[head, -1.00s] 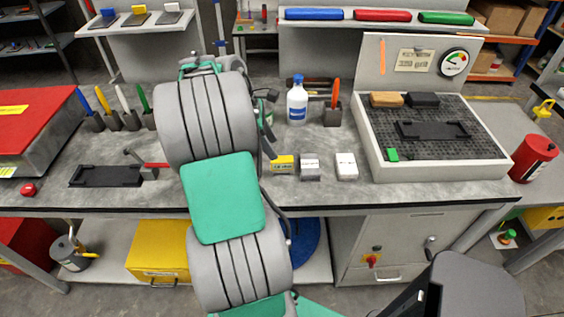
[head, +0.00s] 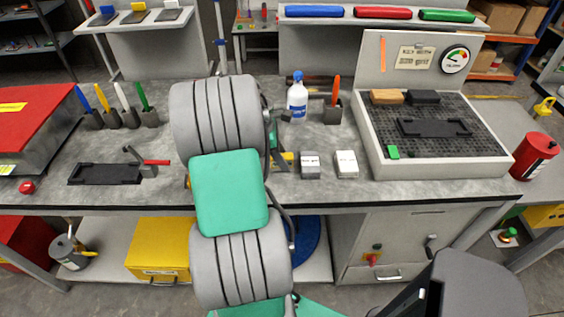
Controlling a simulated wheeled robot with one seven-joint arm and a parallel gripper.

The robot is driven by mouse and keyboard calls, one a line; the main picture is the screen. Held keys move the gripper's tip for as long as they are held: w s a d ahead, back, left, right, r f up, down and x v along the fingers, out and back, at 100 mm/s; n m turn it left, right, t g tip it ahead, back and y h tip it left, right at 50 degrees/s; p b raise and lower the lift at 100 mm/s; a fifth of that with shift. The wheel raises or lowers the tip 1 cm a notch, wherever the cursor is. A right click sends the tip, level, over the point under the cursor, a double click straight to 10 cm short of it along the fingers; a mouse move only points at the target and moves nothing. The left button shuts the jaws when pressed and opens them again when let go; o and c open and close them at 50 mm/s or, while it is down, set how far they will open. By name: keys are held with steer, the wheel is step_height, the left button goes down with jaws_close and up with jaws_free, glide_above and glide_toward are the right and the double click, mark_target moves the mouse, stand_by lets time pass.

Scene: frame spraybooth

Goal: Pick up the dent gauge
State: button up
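I cannot pick out the dent gauge for certain in the head view. A round dial (head: 454,61) is fixed on the upright panel at the right, but I cannot tell that it is the gauge. My arm stands in the middle over the bench and hides part of the bench top. My gripper is hidden behind the arm, so its fingers do not show. Small dark and green parts show at the arm's right edge, too unclear to name.
The grey bench (head: 220,188) holds a black fixture with a red-handled clamp (head: 156,162), a white bottle (head: 297,101), small boxes (head: 346,164) and a cup with an orange tool (head: 332,112). A grated tray (head: 373,150) stands right, a red case (head: 40,115) left.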

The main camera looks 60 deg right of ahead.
jaws_close()
steer(key=shift+r, duration=0.15)
stand_by(0.4)
